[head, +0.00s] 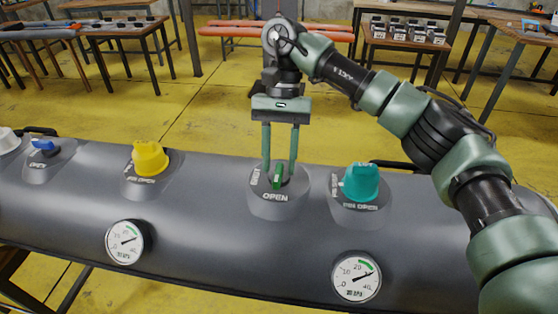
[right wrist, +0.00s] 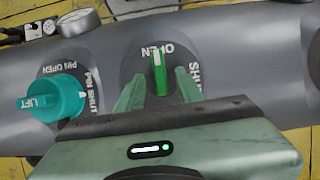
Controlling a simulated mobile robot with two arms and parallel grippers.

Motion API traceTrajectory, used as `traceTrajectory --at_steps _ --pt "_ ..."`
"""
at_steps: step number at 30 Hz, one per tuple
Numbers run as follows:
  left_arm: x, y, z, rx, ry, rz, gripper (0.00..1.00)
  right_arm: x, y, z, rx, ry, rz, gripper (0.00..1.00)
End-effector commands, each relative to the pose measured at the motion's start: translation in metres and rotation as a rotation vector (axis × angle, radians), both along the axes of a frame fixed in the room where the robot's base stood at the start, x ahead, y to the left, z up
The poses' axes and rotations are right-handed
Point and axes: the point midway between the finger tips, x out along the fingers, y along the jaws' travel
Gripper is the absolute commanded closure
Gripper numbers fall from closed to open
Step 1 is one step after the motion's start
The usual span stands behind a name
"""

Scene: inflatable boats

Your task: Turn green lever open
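The green lever (head: 278,176) sits on a round grey base on top of the dark grey inflatable tube. In the right wrist view the lever (right wrist: 160,76) has a white-marked tip that points at the word OPEN; SHUT is printed to its right. My right gripper (head: 279,178) points down over the base, one finger on each side of the lever. In the right wrist view the right gripper's fingers (right wrist: 160,84) stand apart, with gaps between them and the lever. My left gripper is not in view.
A teal knob (head: 361,184) stands right of the lever, a yellow knob (head: 150,158) and a blue valve (head: 43,147) to the left. Two pressure gauges, left (head: 125,241) and right (head: 357,277), sit on the tube's front. Tables stand behind, across open yellow floor.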

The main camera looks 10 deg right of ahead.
Motion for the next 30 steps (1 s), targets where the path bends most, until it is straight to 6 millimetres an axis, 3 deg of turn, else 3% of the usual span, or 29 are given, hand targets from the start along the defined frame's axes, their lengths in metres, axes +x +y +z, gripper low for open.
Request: traceTrajectory --at_steps 10,24,30 --pt "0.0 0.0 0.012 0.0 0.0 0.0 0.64 0.021 -0.008 0.056 0.0 -0.004 -0.003 0.64" --pt "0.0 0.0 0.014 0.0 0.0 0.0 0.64 0.025 -0.01 0.066 0.002 -0.003 -0.001 0.64" --pt "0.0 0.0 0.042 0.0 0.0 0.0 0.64 0.025 -0.01 0.094 0.002 -0.003 -0.001 0.64"
